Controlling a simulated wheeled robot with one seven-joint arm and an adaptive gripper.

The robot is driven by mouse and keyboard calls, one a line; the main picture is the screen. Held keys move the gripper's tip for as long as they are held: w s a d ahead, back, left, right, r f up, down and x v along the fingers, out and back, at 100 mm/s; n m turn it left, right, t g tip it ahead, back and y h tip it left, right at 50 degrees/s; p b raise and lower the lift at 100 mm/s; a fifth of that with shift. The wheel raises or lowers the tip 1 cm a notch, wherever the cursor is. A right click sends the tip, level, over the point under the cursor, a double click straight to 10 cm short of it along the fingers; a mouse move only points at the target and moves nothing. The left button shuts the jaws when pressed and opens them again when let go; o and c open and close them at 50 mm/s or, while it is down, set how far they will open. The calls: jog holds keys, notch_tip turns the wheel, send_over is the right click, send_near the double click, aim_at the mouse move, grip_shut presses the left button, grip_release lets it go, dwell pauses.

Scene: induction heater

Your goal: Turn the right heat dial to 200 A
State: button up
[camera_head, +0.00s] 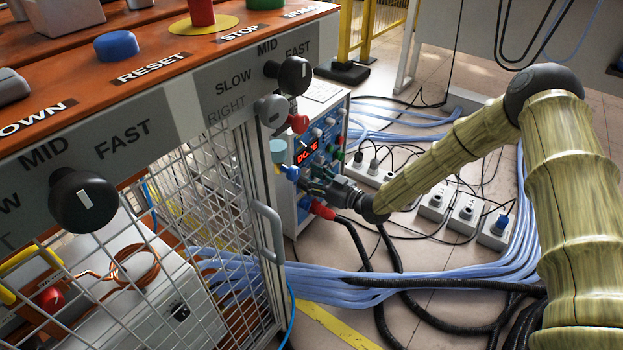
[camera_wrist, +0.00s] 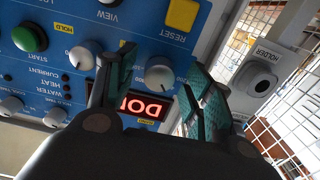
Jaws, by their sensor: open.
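The blue heater panel (camera_wrist: 60,25) fills the upper left of the wrist view, with its lettering inverted. Two pale round dials show there: one dial (camera_wrist: 158,72) lies between my gripper's fingers, with 200 printed by it, and another dial (camera_wrist: 82,57) is to the left, outside the left finger. I cannot tell for sure which is the right heat dial. My gripper (camera_wrist: 155,95) is open, its teal fingers either side of the first dial; contact is unclear. A red display (camera_wrist: 146,106) lies just below that dial, partly hidden. In the head view, my gripper (camera_head: 318,186) is at the heater's front.
The wire-mesh cage (camera_head: 205,190) and orange console (camera_head: 150,35) stand close on the left. A grey holder (camera_wrist: 255,80) is right of the fingers. A green button (camera_wrist: 30,38) and yellow button (camera_wrist: 182,14) are nearby. Blue hoses (camera_head: 430,285) and power strips (camera_head: 435,205) cover the floor.

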jog(key=c, duration=1)
jog(key=shift+r+n+p, duration=0.1)
jog(key=shift+n+p, duration=0.2)
jog(key=shift+p, duration=0.1)
jog(key=n+p, duration=0.2)
jog(key=shift+r+n, duration=0.1)
jog(key=shift+n, duration=0.2)
jog(key=shift+d+n+p, duration=0.1)
jog(key=shift+n+p, duration=1.65)
jog(key=shift+n, duration=0.55)
jog(key=shift+f, duration=0.2)
jog(key=o, duration=1)
